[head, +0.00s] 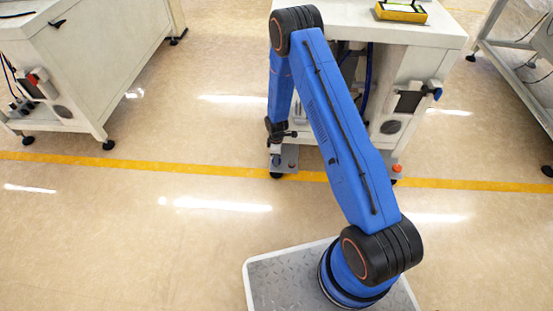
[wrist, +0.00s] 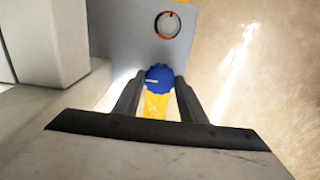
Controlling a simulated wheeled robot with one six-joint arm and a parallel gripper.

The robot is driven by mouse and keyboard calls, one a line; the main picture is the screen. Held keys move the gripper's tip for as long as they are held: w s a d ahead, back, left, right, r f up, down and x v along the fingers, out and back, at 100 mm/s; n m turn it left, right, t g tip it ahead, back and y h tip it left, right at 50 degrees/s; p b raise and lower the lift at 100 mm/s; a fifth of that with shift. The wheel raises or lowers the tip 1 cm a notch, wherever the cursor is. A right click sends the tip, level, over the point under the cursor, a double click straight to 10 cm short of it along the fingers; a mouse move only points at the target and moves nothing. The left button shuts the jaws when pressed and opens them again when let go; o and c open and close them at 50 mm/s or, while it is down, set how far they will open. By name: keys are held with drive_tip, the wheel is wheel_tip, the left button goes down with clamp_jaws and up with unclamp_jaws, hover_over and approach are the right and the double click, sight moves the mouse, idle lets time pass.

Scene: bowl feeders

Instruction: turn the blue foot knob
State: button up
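The blue foot knob (wrist: 159,77) is round with a ribbed edge and shows in the wrist view at the edge of a grey foot plate (wrist: 120,45). My gripper (wrist: 160,80) has one finger on each side of the knob. The fingertips reach along its sides and look close to or touching it; contact is not clear. In the head view my gripper (head: 274,152) is low, beside the front left foot of the middle white machine (head: 390,30). The knob is hidden there by my arm and gripper.
A dark round part with a red-orange ring (wrist: 168,25) sits on the plate beyond the knob. White machine housing (wrist: 45,40) stands close on the left of the wrist view. Another white machine (head: 80,60) is at the left. The floor between them is clear, crossed by a yellow line (head: 190,169).

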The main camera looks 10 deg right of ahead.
drive_tip(key=shift+c, duration=0.8)
drive_tip(key=shift+m, duration=0.3)
drive_tip(key=m, duration=1)
drive_tip(key=shift+m, duration=0.4)
drive_tip(key=m, duration=0.5)
drive_tip(key=shift+m, duration=0.3)
drive_tip(key=m, duration=0.5)
drive_tip(key=shift+m, duration=0.3)
